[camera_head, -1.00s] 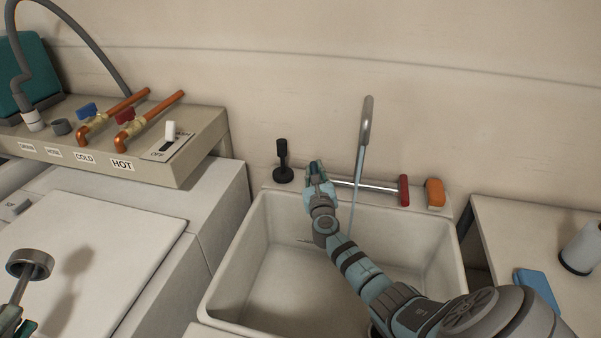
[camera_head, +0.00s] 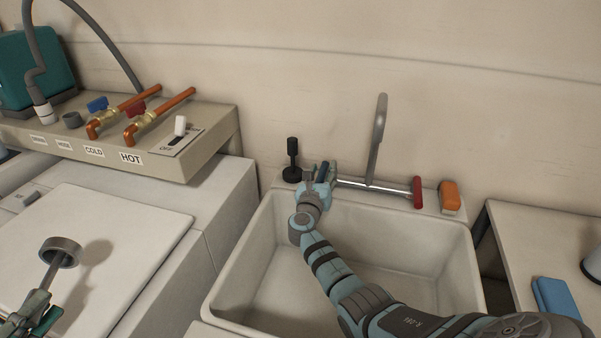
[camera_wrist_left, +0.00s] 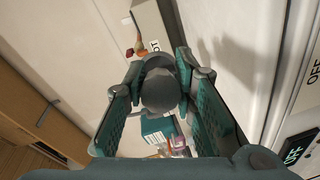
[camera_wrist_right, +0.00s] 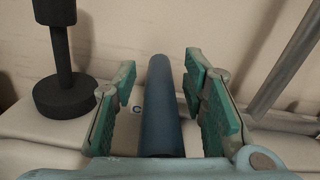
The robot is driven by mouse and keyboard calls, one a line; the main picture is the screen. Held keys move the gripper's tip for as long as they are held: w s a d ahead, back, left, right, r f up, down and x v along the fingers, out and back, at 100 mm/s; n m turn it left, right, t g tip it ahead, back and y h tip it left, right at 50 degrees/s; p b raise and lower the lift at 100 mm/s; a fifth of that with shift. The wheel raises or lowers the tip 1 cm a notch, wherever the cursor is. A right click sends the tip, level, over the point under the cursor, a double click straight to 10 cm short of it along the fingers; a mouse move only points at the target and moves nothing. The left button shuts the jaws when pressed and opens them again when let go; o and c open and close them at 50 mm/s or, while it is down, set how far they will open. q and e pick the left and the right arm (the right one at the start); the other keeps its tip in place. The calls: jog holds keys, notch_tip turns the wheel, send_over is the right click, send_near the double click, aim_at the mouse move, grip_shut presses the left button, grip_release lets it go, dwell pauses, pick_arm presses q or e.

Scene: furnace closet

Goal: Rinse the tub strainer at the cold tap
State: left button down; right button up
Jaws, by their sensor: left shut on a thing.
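The grey metal tub strainer (camera_head: 60,252) is held up over the white lid at the left by my left gripper (camera_head: 38,302), which is shut on its stem. In the left wrist view the strainer (camera_wrist_left: 160,90) shows between the fingers. My right gripper (camera_head: 321,175) is at the left end of the tap bar, around the blue cold handle. In the right wrist view the blue handle (camera_wrist_right: 161,105) stands between the open fingers, with gaps on both sides. The spout (camera_head: 378,140) rises above the tap bar; no water stream shows. The tap's red handle (camera_head: 417,192) is at the right end.
The white tub (camera_head: 245,270) lies below my right arm. A black plunger-like stopper (camera_head: 292,160) stands just left of the right gripper. An orange sponge (camera_head: 449,196) sits on the right rim. A blue block (camera_head: 556,298) lies on the right counter. A valve box (camera_head: 215,140) stands back left.

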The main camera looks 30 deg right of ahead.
jog(key=v, duration=0.7)
jog(key=shift+s+a, duration=0.2)
jog(key=shift+a, duration=0.05)
jog(key=shift+d, duration=0.1)
